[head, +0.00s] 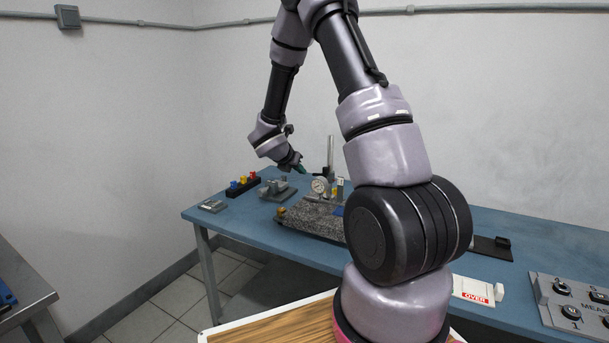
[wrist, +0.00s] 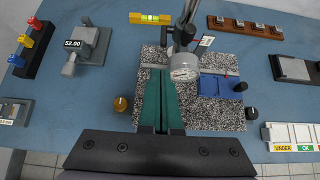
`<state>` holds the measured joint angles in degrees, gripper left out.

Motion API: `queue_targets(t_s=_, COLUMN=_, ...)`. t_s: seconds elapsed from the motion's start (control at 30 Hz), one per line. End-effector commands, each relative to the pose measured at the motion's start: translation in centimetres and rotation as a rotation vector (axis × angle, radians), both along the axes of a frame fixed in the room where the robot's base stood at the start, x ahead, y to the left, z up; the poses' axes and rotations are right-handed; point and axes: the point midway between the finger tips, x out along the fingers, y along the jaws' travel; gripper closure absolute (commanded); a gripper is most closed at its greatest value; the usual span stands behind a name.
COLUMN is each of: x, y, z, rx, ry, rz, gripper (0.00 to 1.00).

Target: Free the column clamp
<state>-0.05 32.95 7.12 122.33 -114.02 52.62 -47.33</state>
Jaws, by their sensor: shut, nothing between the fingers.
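A dial gauge (wrist: 184,68) with a white face hangs from a stand on the speckled granite plate (wrist: 225,118). The stand's metal column (wrist: 189,10) rises toward the top of the wrist view, with a dark clamp (wrist: 181,38) around it. The column (head: 331,150) and dial (head: 319,185) also show in the head view. My gripper (wrist: 161,72) has teal fingers, shut and empty. They appear over the plate, just left of the dial and below the clamp in the wrist view. In the head view my gripper (head: 300,168) is left of the column. Contact cannot be told.
A yellow level (wrist: 150,17) lies behind the plate. An orange knob (wrist: 122,104), blue block (wrist: 213,87) and black knob (wrist: 252,113) surround the dial. A labelled tray (wrist: 290,134) is right.

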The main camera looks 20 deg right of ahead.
Motion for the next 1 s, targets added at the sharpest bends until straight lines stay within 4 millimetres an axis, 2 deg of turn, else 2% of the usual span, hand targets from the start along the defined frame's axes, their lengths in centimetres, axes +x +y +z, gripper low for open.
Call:
queue_targets(t_s=0.3, x=2.6, y=-3.6, z=-3.7, rx=0.001, ry=0.001, rz=-0.005, gripper=1.00)
queue_targets(t_s=0.5, x=3.9, y=-5.0, z=-5.2, rx=0.001, ry=0.000, rz=-0.003, gripper=1.00)
queue_targets(t_s=1.0, x=4.2, y=-5.5, z=-5.6, rx=0.002, ry=-0.001, rz=-0.003, gripper=1.00)
